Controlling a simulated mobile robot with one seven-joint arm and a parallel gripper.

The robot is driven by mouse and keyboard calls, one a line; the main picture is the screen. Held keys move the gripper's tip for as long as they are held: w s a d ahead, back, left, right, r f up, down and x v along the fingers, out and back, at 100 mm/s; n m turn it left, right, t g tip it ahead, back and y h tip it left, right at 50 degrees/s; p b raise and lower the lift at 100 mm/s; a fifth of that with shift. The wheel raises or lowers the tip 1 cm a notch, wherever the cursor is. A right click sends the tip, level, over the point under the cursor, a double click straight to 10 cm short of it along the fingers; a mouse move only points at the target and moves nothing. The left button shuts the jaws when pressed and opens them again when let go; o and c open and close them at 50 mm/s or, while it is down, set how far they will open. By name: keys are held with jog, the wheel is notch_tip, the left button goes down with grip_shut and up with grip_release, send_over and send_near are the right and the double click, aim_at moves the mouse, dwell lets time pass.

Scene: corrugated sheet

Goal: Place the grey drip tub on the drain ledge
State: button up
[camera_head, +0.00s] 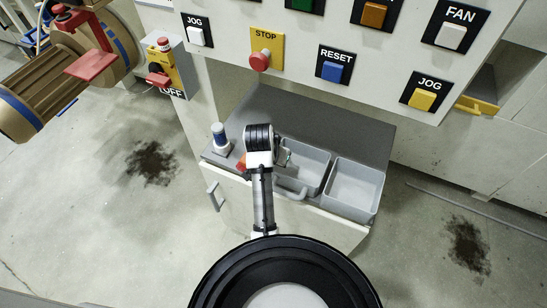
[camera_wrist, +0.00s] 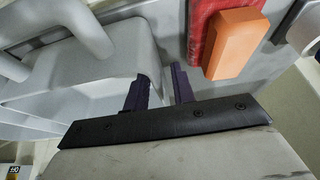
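Two grey tubs sit side by side in the head view: a left tub (camera_head: 318,160) with a looped handle (camera_head: 291,192) at its front, and a right tub (camera_head: 356,188). The frames do not show which is the drip tub. They rest at a grey ledge (camera_head: 345,125) below the control panel. My gripper (camera_wrist: 160,90) is at the left tub's left side, largely hidden by my arm in the head view. In the wrist view its dark fingers are apart, one on the inner side of the tub wall (camera_wrist: 148,40) and one on the outer side. A gap shows between them.
A red and orange item (camera_head: 241,164) lies left of my gripper, close to it in the wrist view (camera_wrist: 238,42). The button panel (camera_head: 300,45) overhangs the back. Bare ledge shows behind the tubs.

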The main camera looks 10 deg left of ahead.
jog(key=p+v, duration=0.3)
jog(key=v, duration=0.8)
jog(key=shift+w+d+p, duration=0.1)
jog(key=shift+w+p, duration=0.05)
jog(key=shift+p, duration=0.15)
jog(key=shift+s+r+p, duration=0.4)
jog(key=shift+r+p, duration=0.25)
jog(key=shift+p, duration=0.15)
